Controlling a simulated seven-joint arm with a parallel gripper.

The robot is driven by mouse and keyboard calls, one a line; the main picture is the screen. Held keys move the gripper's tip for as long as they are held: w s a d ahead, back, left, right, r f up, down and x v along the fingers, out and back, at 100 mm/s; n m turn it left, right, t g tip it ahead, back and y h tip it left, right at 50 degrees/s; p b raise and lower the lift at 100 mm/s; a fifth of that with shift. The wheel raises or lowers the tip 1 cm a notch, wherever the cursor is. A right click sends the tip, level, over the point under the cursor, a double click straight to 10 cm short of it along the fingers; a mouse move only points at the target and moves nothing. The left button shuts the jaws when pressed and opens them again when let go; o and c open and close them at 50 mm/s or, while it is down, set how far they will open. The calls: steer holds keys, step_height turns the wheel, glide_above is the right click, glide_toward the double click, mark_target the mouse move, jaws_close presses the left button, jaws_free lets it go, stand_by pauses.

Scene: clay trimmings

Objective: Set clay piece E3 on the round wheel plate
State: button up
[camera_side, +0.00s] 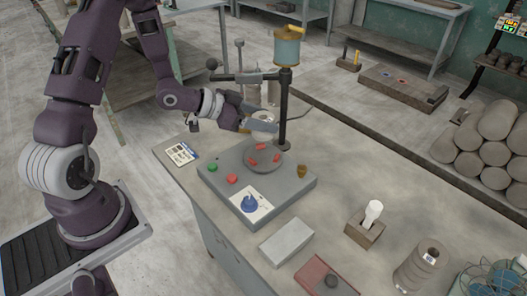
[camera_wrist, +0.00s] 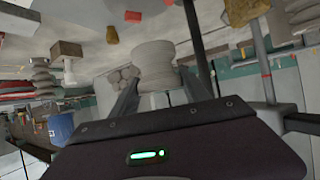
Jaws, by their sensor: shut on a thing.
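A pale grey clay piece (camera_side: 263,134) is between the fingers of my gripper (camera_side: 258,120), above the round wheel plate (camera_side: 251,165) in the side view. In the wrist view the clay piece (camera_wrist: 154,62) is spool-shaped and sits between both fingers of my gripper (camera_wrist: 160,88). My gripper is shut on it. No E3 label is readable. The wheel plate is grey, with red blocks (camera_side: 262,147) on it, and sits on a grey box (camera_side: 290,190). In the side view the piece appears apart from the plate, but the exact gap is hard to tell.
A dark post (camera_side: 284,108) carrying a teal and tan container (camera_side: 287,47) stands close behind the plate. Green (camera_side: 212,168) and red (camera_side: 232,178) buttons, a card with a blue shape (camera_side: 250,203) and a small brown cup (camera_side: 302,171) surround it. A grey block (camera_side: 286,242) lies in front.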

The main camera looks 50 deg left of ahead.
step_height(320, 180, down, 8)
steer(key=shift+r, duration=0.2)
steer(key=shift+f, duration=0.15)
steer(key=o, duration=1.7)
steer(key=shift+c, duration=0.2)
